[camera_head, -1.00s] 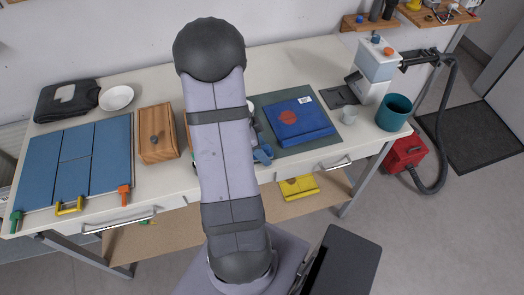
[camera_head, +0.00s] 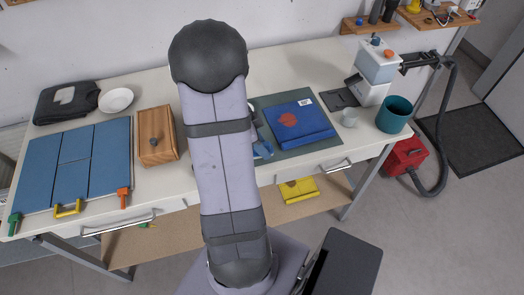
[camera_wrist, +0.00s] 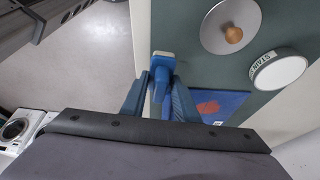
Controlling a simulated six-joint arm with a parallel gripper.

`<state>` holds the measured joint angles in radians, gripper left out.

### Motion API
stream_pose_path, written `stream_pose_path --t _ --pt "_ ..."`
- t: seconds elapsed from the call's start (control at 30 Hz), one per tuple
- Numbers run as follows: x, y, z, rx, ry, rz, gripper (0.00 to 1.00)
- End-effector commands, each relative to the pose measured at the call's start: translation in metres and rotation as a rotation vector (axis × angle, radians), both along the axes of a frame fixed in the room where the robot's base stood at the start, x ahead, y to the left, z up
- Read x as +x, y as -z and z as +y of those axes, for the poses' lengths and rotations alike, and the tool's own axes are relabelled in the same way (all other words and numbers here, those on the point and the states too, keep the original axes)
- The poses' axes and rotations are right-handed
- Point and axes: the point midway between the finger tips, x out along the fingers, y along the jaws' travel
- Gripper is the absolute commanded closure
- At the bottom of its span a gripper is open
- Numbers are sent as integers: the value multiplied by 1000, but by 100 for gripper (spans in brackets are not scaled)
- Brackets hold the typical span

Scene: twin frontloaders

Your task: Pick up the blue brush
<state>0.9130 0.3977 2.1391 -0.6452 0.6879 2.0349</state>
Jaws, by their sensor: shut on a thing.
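The blue brush (camera_wrist: 162,66) shows in the wrist view as a blue block with a paler end, between the two blue fingers of my gripper (camera_wrist: 158,98). My gripper is shut on it. The lower part of the brush is hidden among the fingers. In the head view my arm covers most of this spot; a small blue part (camera_head: 263,149) shows just right of the arm, at the left edge of the grey-green mat (camera_head: 322,146). I cannot tell there whether it is brush or finger.
A blue folded item with a red patch (camera_head: 312,128) lies on the mat. A metal lid with a wooden knob (camera_wrist: 231,26) and a white labelled tin (camera_wrist: 279,69) are close right of my gripper. A wooden box (camera_head: 156,145) stands left of my arm. A teal bin (camera_head: 394,114) stands right.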

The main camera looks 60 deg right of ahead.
Motion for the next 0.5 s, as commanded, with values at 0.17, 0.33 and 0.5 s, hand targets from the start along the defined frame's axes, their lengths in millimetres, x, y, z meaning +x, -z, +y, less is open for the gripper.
stream_pose_path --t 0.17,0.33,0.5 --pt "1 -29 -1 -6 1 -4 95" --pt "1 -53 -1 -4 -1 -3 95" --pt "0 -68 -1 -3 -1 -1 95"
